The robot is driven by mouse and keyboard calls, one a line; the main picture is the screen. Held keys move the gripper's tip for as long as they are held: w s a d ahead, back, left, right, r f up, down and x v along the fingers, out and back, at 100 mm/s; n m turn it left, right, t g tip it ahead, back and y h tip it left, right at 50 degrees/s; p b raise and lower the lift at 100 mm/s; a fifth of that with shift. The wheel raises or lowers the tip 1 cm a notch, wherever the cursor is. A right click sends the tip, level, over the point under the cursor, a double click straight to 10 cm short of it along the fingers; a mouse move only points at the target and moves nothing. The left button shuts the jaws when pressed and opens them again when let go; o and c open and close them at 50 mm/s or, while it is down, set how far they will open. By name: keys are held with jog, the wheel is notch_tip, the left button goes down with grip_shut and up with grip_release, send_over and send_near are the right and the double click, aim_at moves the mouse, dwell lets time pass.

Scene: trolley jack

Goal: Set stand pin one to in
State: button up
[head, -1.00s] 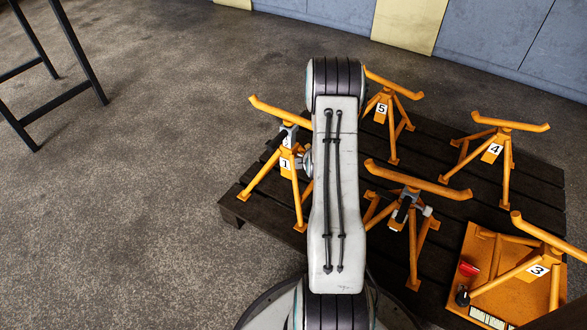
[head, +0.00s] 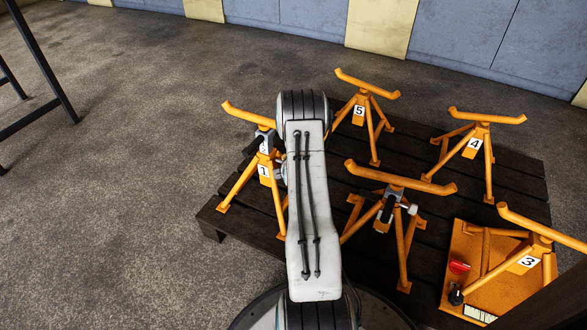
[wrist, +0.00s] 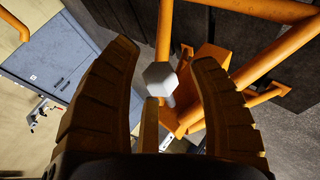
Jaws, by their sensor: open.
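Stand one is an orange stand (head: 236,190) with a "1" plate, at the left of the pallet in the head view. Its crossbar is on top, and a dark and grey bracket sits below the bar. A small grey knob, apparently the pin's end, shows beside the plate, partly behind my arm. In the wrist view a grey hexagonal pin head (wrist: 158,76) with a short shaft sticks out in front of orange tubes. My gripper (wrist: 165,54) is open, with its fingers on either side of the head and gaps visible. The head view hides my gripper behind my arm.
Stands marked 5 (head: 375,145), 4 (head: 487,165) and 3 (head: 541,247) and an unlabelled-looking centre stand (head: 408,240) crowd the dark pallet (head: 209,214). An orange panel (head: 459,290) with a red switch lies near stand three. Open floor is at left.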

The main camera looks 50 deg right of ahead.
jog(key=shift+o, duration=0.2)
jog(key=shift+f, duration=0.15)
grip_shut()
dwell(0.4)
